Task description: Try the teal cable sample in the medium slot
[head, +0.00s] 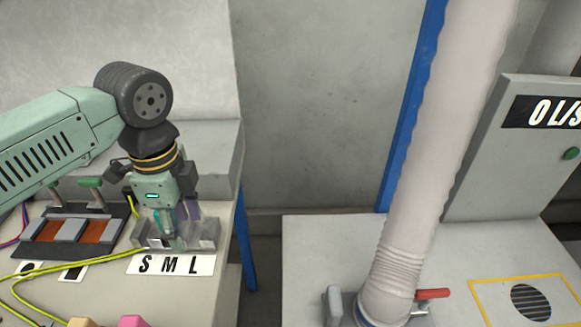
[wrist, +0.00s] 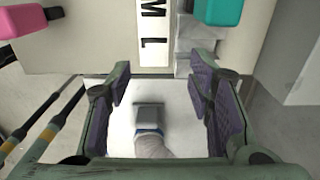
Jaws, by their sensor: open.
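The teal cable sample (wrist: 218,12) shows at the top of the wrist view, at the grey slot block (wrist: 195,42) and level with the letter M on its label. In the head view the teal piece (head: 172,241) stands upright at the slot block (head: 207,235), partly hidden by my gripper. How deep it sits in the medium slot I cannot tell. My gripper (head: 178,212) is over the block. In the wrist view its purple-padded fingers (wrist: 160,88) are spread with nothing between them, apart from the teal sample. The S M L label (head: 170,264) lies in front of the block.
A pink block (head: 131,321) and a tan block (head: 85,322) are at the bench's front. A dark fixture with green handles (head: 70,234) stands left of the slot block. Yellow-green cables (head: 60,262) cross the bench. A thick hose (head: 425,150) rises from the right bench.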

